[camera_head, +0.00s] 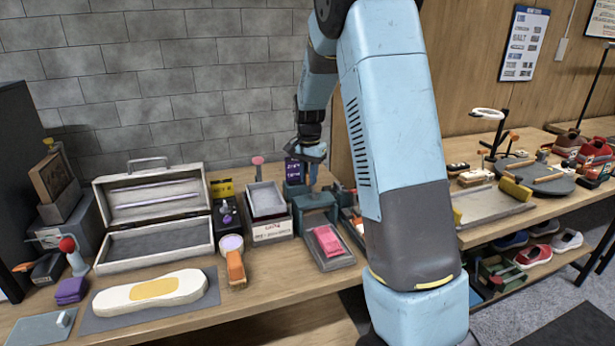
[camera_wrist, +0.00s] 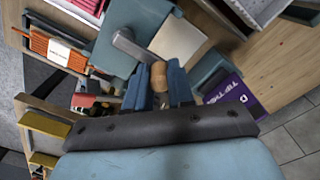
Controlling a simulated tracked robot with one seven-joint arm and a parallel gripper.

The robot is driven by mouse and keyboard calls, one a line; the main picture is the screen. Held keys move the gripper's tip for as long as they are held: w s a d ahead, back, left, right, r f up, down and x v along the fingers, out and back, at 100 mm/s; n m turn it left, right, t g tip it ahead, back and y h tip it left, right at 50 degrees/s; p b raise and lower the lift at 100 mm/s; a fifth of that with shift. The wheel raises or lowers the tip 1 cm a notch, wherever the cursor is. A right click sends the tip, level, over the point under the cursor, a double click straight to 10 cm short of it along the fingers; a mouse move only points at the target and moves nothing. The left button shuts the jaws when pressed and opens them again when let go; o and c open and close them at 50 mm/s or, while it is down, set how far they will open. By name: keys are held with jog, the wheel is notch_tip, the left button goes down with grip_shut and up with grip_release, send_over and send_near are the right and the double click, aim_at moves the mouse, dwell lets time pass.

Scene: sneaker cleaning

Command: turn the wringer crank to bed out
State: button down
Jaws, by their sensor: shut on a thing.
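The teal wringer (camera_head: 316,207) stands on the table toward the back, to the left of my arm. It also shows in the wrist view (camera_wrist: 118,28). Its grey crank arm (camera_wrist: 134,48) runs from the body to a tan, wood-coloured knob (camera_wrist: 158,75). My gripper (camera_head: 313,186) reaches down at the wringer. In the wrist view my gripper (camera_wrist: 158,90) has its blue fingers on either side of the knob, shut on it. The crank and knob are too small to make out in the head view.
A tray (camera_head: 340,262) with a pink cloth (camera_head: 327,240) lies in front of the wringer. A purple box (camera_head: 293,171) stands close behind it. A white-lined bin (camera_head: 266,200) is at its left. An orange bundle (camera_wrist: 57,50) lies nearby in the wrist view.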

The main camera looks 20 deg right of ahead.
jog(key=c, duration=1)
grip_release()
jog(key=shift+o, duration=0.2)
notch_tip(320, 180, up, 14)
jog(key=shift+f, duration=0.15)
jog(key=s+a+r+n+t, duration=0.15)
jog(key=s+r, duration=0.25)
jog(key=s, duration=0.5)
jog(key=s+a+r+n+t, duration=0.1)
jog(key=s+r+n+t, duration=0.2)
jog(key=s, duration=0.7)
jog(key=s+a+f+n, duration=0.1)
jog(key=s+n, duration=0.1)
jog(key=s, duration=0.6)
jog(key=s+a+f+n+t, duration=0.1)
jog(key=s+n, duration=0.1)
jog(key=s, duration=0.6)
jog(key=shift+s+a+f+n, duration=0.15)
jog(key=shift+s+f+n, duration=0.05)
jog(key=shift+f+n, duration=0.15)
